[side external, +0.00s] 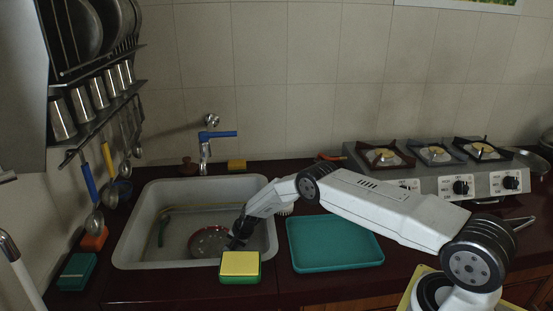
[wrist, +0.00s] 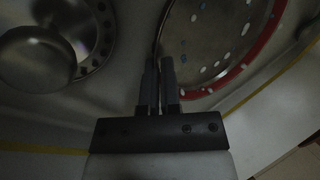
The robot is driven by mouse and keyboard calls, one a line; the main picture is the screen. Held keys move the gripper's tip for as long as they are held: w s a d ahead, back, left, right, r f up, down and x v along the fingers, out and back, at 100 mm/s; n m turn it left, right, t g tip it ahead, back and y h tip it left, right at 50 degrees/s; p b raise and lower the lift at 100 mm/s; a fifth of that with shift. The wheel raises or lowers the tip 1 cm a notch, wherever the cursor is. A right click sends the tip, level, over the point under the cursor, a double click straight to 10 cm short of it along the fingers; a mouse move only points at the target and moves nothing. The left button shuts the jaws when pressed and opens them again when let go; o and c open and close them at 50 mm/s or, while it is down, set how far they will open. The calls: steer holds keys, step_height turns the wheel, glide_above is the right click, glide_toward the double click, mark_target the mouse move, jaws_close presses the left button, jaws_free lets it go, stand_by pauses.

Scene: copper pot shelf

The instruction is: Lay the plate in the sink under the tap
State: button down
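The plate (side external: 208,240) has a grey, speckled face and a red rim and is inside the sink (side external: 130,250), below and to the right of the tap (side external: 205,145). It also shows in the wrist view (wrist: 205,45), to the upper right of the fingers. My gripper (side external: 238,240) reaches down into the sink at the plate's right side. In the wrist view my gripper (wrist: 159,62) has its fingers close together, with the plate's edge running between the tips. Whether the plate rests fully on the sink floor is hard to tell.
A drain (wrist: 85,35) and a round metal piece (wrist: 35,60) lie left of the fingers. A yellow-green sponge (side external: 240,266) sits at the sink's front edge. A teal tray (side external: 335,243) lies to the right, before the stove (side external: 455,175). Utensils hang at the left.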

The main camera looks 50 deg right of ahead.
steer(key=shift+f, duration=0.15)
steer(key=c, duration=1.1)
jaws_free()
steer(key=shift+r, duration=0.25)
steer(key=shift+s+d+r, duration=0.15)
steer(key=shift+s+r, duration=0.1)
steer(key=shift+r, duration=0.4)
steer(key=v, duration=1)
steer(key=shift+s+r, duration=0.15)
